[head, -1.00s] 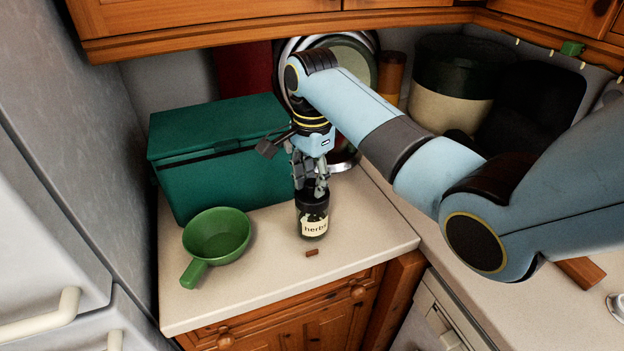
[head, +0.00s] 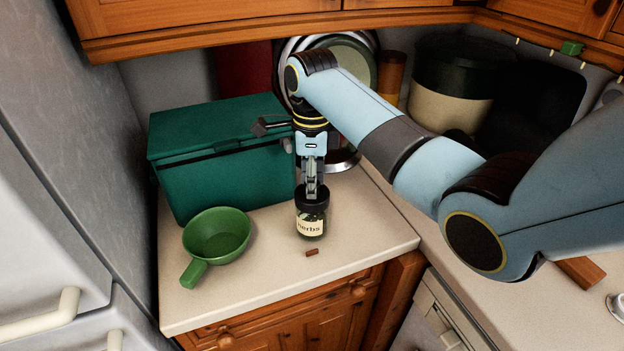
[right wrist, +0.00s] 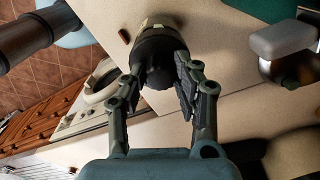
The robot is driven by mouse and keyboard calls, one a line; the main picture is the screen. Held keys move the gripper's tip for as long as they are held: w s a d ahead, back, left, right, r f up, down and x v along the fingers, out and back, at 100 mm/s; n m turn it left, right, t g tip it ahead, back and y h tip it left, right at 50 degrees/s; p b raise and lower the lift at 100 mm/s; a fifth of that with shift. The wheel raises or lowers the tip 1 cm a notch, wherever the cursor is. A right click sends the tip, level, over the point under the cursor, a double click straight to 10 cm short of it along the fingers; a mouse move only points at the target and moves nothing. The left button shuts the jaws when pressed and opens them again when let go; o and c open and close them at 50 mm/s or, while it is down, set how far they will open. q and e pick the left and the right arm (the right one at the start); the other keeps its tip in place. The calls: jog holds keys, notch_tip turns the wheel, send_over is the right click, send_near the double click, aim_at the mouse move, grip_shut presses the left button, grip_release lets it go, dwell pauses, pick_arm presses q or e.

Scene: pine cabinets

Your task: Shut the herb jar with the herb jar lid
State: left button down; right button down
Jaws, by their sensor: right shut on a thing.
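The herb jar (head: 311,223) stands upright on the pale counter, dark with a cream "herbs" label. The dark herb jar lid (head: 312,194) is at the jar's mouth; whether it is fully seated I cannot tell. My right gripper (head: 313,187) points straight down and is shut on the lid. In the right wrist view the gripper's fingers (right wrist: 160,82) press on both sides of the dark lid (right wrist: 157,74), with the jar (right wrist: 152,33) beyond it. My left gripper is not in view.
A green pan (head: 217,236) sits left of the jar. A teal box (head: 222,165) stands behind it. A small brown block (head: 312,252) lies in front of the jar, near the counter's front edge. Upper cabinets (head: 240,22) overhang the back.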

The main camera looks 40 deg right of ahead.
jog(key=m, duration=0.4)
jog(key=shift+m, duration=0.4)
jog(key=c, duration=0.9)
grip_release()
jog(key=shift+r, duration=0.2)
notch_tip(320, 180, up, 7)
